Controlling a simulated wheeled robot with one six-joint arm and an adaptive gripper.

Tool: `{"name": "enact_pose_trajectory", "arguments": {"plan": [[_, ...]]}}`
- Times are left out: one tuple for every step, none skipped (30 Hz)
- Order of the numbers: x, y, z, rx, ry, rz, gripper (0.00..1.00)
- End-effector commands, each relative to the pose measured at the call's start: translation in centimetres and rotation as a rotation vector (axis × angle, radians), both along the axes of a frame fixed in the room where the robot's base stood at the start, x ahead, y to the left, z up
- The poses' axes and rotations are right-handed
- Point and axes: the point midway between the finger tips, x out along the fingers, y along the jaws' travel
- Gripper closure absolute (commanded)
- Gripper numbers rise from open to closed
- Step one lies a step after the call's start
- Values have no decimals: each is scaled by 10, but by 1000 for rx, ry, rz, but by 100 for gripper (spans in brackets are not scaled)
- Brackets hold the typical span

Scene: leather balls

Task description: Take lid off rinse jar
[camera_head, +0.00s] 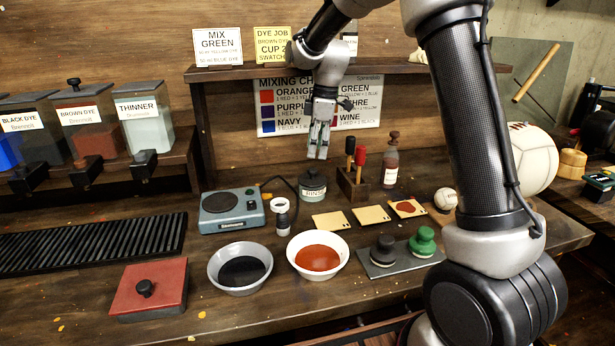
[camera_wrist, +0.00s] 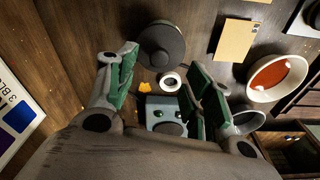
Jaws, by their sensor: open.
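The rinse jar (camera_head: 312,194) stands on the bench right of the blue-grey scale, with its label facing forward. Its dark round lid (camera_head: 312,180) is on top. In the wrist view the lid (camera_wrist: 161,45) is seen from above, beyond the fingertips. My gripper (camera_head: 318,155) hangs fingers-down above the jar, apart from it. In the wrist view my gripper (camera_wrist: 160,62) is open, with nothing between its green-padded fingers.
A wooden block with red- and black-handled tools (camera_head: 352,184) and a bottle (camera_head: 391,165) stand right. Bowls of black (camera_head: 240,270) and orange-red dye (camera_head: 318,258) are nearer.

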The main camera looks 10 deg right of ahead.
Motion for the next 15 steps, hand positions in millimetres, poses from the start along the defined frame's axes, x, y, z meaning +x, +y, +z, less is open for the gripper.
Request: {"name": "enact_pose_trajectory", "arguments": {"plan": [[0,0,-1,-1,-3,22,48],[0,0,-2,-2,-3,34,48],[0,0,-5,-2,-4,43,48],[0,1,-8,-2,-3,47,48],[-1,1,-12,-2,-2,49,48],[-1,2,-17,-2,-1,48,48],[0,2,-20,-2,-2,48,48],[0,3,-24,-2,-2,48,48],[0,4,-28,-2,-2,47,48],[0,5,-32,-2,-3,47,48],[0,6,-36,-1,-2,47,48],[0,7,-42,-2,-1,47,48],[1,8,-48,-2,-1,47,48],[1,10,-53,-2,-1,46,48],[2,11,-59,-2,-1,46,48]]}}
